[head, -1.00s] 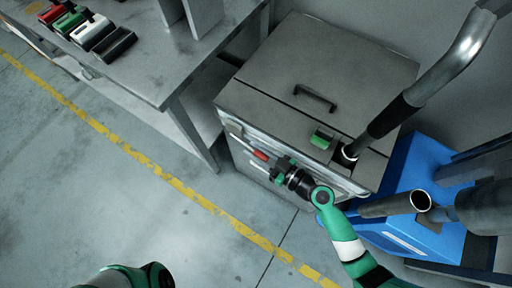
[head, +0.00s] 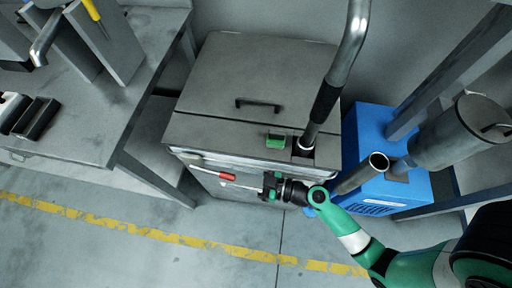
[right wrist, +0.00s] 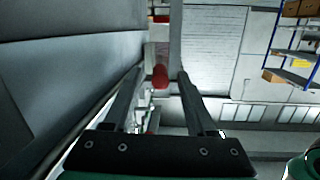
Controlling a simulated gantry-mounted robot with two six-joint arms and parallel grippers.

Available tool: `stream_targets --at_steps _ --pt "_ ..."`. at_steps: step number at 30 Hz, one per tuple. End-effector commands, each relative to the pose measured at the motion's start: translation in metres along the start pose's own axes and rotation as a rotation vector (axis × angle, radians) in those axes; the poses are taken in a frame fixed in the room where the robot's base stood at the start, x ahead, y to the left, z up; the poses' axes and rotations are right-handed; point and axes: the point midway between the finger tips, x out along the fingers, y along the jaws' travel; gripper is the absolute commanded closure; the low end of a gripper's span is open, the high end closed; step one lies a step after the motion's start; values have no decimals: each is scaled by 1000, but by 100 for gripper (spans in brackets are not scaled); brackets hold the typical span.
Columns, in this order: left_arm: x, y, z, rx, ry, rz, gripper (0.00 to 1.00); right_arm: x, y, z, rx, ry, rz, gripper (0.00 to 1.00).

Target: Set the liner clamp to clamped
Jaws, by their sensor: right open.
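A red grip (head: 227,176), which looks like the liner clamp's handle, sits on a pale bar along the front of the grey cabinet (head: 215,85). My right gripper (head: 266,185) is at the cabinet's front, to the right of the red grip and apart from it. In the right wrist view its two fingers (right wrist: 155,100) are spread. The red grip (right wrist: 160,76) shows in the gap between them, near or beyond the tips, and is not held. I cannot tell the clamp's setting. My left gripper is out of view.
A green block (head: 276,141) and a black-sleeved metal pipe (head: 323,105) are on the cabinet's top right. A blue unit (head: 368,140) stands to its right and a grey bench (head: 80,115) to its left. The floor in front is clear.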

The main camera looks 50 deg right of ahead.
Motion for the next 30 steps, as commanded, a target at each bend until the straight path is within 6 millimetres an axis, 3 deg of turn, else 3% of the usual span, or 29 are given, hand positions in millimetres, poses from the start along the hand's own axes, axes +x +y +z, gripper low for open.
stream_targets --at_steps 3,9,30 --pt "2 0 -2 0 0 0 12 -31 2 0 3 -2 8 44" --pt "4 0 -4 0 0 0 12 -56 1 0 1 -1 3 44" --pt "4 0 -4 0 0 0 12 -60 0 0 0 -1 0 44"
